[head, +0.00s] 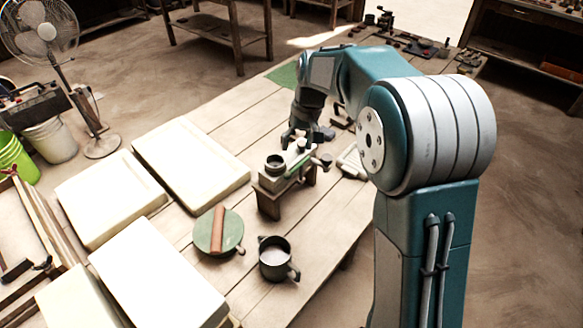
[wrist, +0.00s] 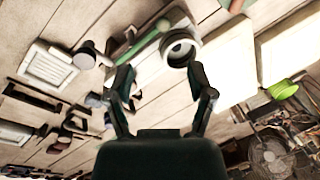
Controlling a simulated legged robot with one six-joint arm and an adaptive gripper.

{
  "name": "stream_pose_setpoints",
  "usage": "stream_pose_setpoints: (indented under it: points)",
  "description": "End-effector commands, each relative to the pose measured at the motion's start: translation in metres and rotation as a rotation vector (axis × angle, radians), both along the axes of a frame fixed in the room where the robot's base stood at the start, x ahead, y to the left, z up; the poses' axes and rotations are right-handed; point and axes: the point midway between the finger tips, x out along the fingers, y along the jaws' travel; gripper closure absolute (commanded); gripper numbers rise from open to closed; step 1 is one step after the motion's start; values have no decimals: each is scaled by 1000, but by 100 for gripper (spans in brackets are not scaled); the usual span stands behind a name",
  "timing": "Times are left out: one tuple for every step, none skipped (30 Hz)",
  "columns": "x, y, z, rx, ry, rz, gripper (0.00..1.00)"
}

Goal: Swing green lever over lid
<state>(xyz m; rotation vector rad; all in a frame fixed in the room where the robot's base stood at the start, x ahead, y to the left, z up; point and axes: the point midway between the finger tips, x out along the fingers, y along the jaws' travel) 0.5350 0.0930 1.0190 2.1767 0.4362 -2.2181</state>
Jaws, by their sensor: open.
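The tile press (head: 268,184) stands on the plank table on short brown legs. Its green lever (head: 298,166) lies along the right side of its top, beside the round dark-mouthed part (head: 275,163); whether that part is the lid, I cannot tell. In the wrist view the green lever (wrist: 149,42) runs diagonally beside the pale ring of that round part (wrist: 180,48). My gripper (head: 305,139) is just behind and above the press. In the wrist view my gripper (wrist: 160,78) has its two fingers spread wide, with nothing held between them.
A green disc with a brown handle (head: 231,232) and a dark pot (head: 274,263) stand in front of the press. Large pale slabs (head: 190,163) fill the table's left side. A pale slatted piece (head: 352,162) lies right of the press. Tools stand at the far end.

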Motion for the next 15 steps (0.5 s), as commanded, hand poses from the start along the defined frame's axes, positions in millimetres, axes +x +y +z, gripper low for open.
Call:
stream_pose_setpoints:
  points:
    - [-1, 2, -9, -1, 5, 1, 31]
    - [-1, 3, -14, -1, 6, 1, 31]
    - [-2, 4, -22, -1, 6, 0, 31]
    - [-2, 5, -27, -1, 7, 0, 31]
    - [-2, 6, -33, -1, 6, 0, 31]
    - [-2, 8, -40, -1, 6, 0, 31]
    - [-3, 9, -46, -1, 5, 1, 31]
    - [-3, 10, -52, -1, 7, 1, 31]
    - [-3, 11, -59, -1, 6, 1, 31]
    - [-3, 12, -63, 0, 6, 1, 31]
    - [-3, 13, -68, 0, 5, 1, 31]
    - [-4, 14, -75, 0, 5, 1, 31]
    - [-4, 14, -79, 0, 5, 1, 31]
    - [-4, 15, -82, 0, 4, 1, 31]
    - [-4, 16, -86, 0, 3, 1, 31]
